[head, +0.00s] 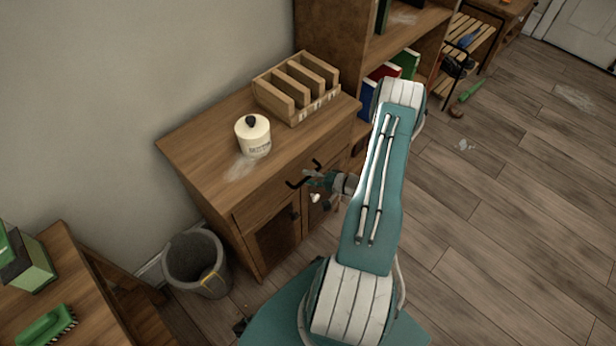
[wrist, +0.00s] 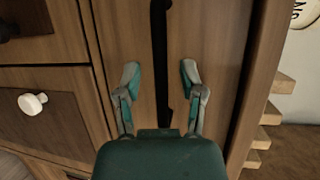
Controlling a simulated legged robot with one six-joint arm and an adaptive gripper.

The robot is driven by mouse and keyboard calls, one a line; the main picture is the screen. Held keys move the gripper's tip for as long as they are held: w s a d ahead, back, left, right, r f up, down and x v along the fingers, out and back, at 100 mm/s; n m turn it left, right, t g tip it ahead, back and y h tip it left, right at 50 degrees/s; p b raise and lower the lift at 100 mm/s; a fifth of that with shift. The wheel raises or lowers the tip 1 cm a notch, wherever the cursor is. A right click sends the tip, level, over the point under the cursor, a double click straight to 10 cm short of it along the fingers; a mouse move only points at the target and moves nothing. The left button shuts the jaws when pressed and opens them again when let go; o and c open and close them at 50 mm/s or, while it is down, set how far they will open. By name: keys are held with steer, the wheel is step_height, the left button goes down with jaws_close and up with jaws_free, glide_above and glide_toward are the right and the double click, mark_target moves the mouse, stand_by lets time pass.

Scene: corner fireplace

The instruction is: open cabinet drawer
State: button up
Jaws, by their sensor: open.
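The wooden cabinet (head: 262,216) stands against the wall. Its drawer front (head: 262,205) sits below the top and looks shut. A black bar handle (head: 296,184) is on the drawer front; in the wrist view this handle (wrist: 160,60) runs up the middle of the drawer panel (wrist: 215,45). My gripper (head: 312,180) is at the drawer front by the handle. In the wrist view my gripper (wrist: 159,75) is open, with one finger on each side of the handle and a visible gap to both. Depth between fingertips and handle cannot be told.
A white lidded canister (head: 253,137) and a wooden slotted rack (head: 297,86) stand on the cabinet top. A white knob (wrist: 32,104) is on a panel beside the drawer. A grey bin (head: 196,262) stands left of the cabinet. The floor at right (head: 520,200) is mostly clear.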

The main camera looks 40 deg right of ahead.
steer(key=shift+w, duration=0.2)
steer(key=shift+d+f, duration=0.1)
steer(key=shift+d, duration=0.05)
steer(key=shift+c, duration=0.3)
jaws_close()
steer(key=shift+s, duration=0.15)
steer(key=s+d, duration=0.1)
steer(key=s, duration=1.9)
steer(key=shift+o, duration=0.3)
jaws_free()
